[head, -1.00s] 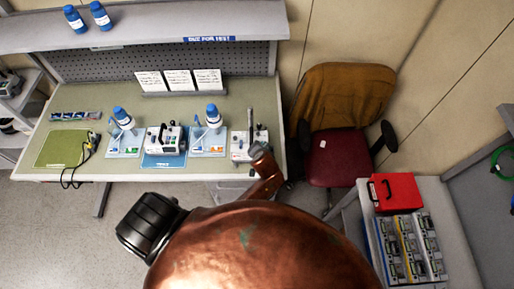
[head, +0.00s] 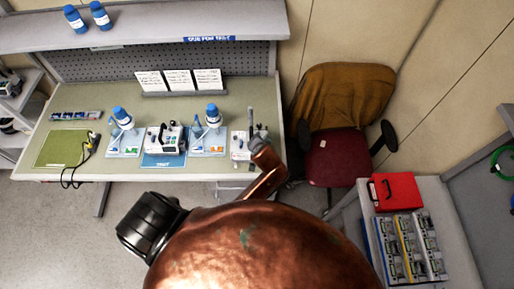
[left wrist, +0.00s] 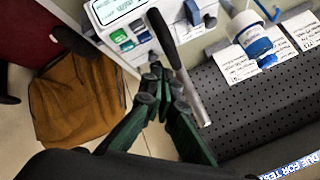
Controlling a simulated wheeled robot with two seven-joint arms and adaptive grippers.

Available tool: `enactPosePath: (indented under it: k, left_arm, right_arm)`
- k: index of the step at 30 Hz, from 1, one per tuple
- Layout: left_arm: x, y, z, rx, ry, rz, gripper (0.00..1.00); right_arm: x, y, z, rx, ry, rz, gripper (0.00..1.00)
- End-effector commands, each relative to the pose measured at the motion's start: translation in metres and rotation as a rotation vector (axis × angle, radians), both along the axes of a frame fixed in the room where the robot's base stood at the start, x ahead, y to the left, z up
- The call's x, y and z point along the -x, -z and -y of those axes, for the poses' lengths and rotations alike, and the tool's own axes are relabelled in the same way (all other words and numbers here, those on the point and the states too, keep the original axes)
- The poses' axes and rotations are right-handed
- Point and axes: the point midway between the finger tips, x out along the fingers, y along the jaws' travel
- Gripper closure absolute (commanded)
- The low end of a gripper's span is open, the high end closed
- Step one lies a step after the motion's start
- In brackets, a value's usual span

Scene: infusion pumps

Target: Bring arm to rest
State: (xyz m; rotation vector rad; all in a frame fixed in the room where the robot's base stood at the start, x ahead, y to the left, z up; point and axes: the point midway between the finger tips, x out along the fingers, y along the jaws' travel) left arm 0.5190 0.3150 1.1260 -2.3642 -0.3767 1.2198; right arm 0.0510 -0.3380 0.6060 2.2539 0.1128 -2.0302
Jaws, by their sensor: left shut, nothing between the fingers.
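My left gripper (left wrist: 163,88) shows in the left wrist view, its dark green fingers together and nothing between them. Its tips are close to a pole with a dark handle (left wrist: 166,40), in front of a pump with green and blue buttons (left wrist: 118,32); I cannot tell whether they touch the pole. In the head view, my copper arm fills the bottom middle and hides part of the right-hand pump (head: 240,146) on the bench. The gripper fingers cannot be made out there. My right gripper is not in view.
The bench (head: 218,92) holds another pump (head: 168,140), blue-capped bottles and a green mat (head: 62,149). A chair (head: 338,160) stands right of it. A cart at lower right carries a red box (head: 396,191) and several devices. Floor at lower left is clear.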

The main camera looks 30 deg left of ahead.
Motion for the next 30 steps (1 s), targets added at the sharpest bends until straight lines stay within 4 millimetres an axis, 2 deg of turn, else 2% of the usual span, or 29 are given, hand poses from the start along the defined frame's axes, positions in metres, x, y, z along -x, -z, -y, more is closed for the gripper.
enactPosePath:
  k: [11,14,17,22,24,30]
  left_arm:
    - [0.0,0.0,0.0,0.0,0.0,0.0,1.0]
    - [0.008,0.004,-0.003,0.012,-0.005,-0.01,1.0]
    - [0.035,0.018,-0.013,0.062,-0.022,-0.045,1.0]
    - [0.114,0.044,-0.032,0.203,-0.051,-0.135,1.0]
    - [0.141,0.049,-0.036,0.25,-0.058,-0.162,1.0]
    - [0.199,0.052,-0.041,0.345,-0.063,-0.217,1.0]
  right_arm:
    - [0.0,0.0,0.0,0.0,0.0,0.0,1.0]
    - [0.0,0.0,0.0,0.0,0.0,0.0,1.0]
    - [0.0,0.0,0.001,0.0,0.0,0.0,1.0]
    - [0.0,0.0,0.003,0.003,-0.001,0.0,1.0]
    - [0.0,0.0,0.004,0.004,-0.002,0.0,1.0]
    - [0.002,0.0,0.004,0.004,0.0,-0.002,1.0]
